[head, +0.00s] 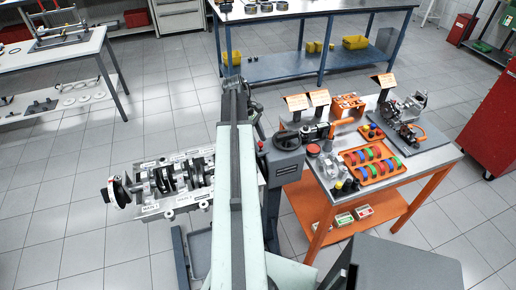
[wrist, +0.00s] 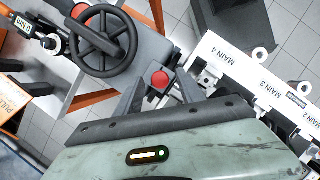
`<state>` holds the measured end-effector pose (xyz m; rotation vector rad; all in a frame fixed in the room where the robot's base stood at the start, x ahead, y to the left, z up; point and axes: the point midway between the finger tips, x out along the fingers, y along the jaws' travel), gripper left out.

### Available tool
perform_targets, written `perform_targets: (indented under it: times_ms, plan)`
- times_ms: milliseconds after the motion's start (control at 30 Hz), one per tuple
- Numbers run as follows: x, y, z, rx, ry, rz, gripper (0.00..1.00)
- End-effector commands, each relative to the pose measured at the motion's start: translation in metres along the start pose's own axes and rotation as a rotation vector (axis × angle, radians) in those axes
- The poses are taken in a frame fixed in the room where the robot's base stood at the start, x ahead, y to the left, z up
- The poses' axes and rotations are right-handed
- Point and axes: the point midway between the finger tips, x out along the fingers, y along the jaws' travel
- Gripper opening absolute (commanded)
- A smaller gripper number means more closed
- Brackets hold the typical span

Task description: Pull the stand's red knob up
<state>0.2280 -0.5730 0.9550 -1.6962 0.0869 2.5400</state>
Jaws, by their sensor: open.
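The stand's red knob (wrist: 160,80) shows in the wrist view as a small red square-faced cap, between the two dark fingers of my gripper (wrist: 159,72). The fingers are apart, with a gap on each side of the knob; I cannot tell how far above or below the fingertips it sits. In the head view a small red knob (head: 260,144) shows beside the stand's grey housing (head: 284,157), just right of my arm. My gripper is not clearly visible there. The stand's black handwheel (wrist: 104,41) is left of the knob in the wrist view.
An engine block (head: 178,183) with a crankshaft and MAIN labels is on the stand, left of my arm. An orange-legged table (head: 425,160) with tools and coloured rings stands close on the right. A blue workbench (head: 275,68) is behind. Tiled floor at left is free.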

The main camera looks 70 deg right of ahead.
Motion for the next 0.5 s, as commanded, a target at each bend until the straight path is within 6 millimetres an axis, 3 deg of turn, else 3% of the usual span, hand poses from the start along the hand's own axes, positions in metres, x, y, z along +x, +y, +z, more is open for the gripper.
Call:
perform_targets:
  times_ms: [267,433,500]
  plan:
    - [0.0035,-0.0001,-0.0001,-0.001,0.0,0.001,0.46]
    - [0.0034,-0.0002,-0.0003,-0.001,0.001,0.001,0.0]
    - [0.0033,-0.0002,-0.0005,-0.001,0.001,0.001,0.0]
